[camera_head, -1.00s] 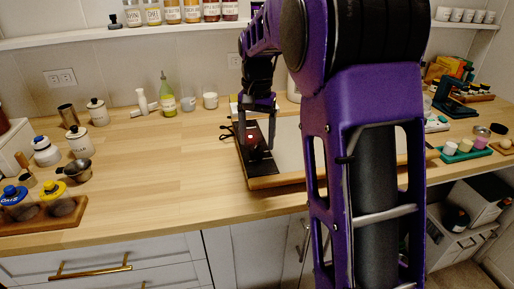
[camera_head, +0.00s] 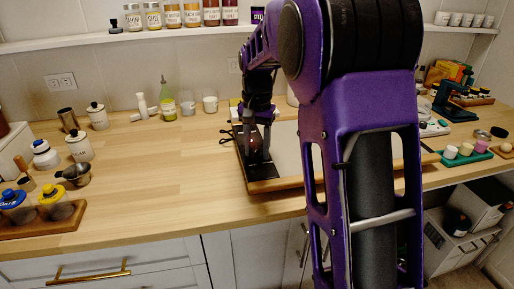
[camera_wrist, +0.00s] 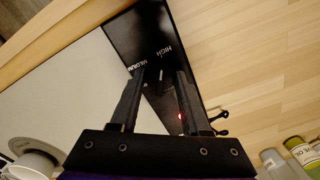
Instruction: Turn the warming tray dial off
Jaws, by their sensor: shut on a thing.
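The warming tray (camera_head: 286,150) lies on the counter, with a pale top and a wooden rim. Its black control panel (camera_head: 262,172) is at the left end; it also shows in the wrist view (camera_wrist: 140,32) with the words HIGH and MEDIUM and a lit red light (camera_wrist: 182,117). The dark dial (camera_wrist: 161,76) sits between my fingertips, with a short white mark; its outline is hard to make out against the black panel. My gripper (camera_head: 257,157) reaches down onto the panel and is shut on the dial; its fingers (camera_wrist: 161,80) stand on either side.
A dark cable (camera_wrist: 221,122) lies beside the panel. The counter left of the tray (camera_head: 170,165) is clear. My arm hides part of the tray's right side.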

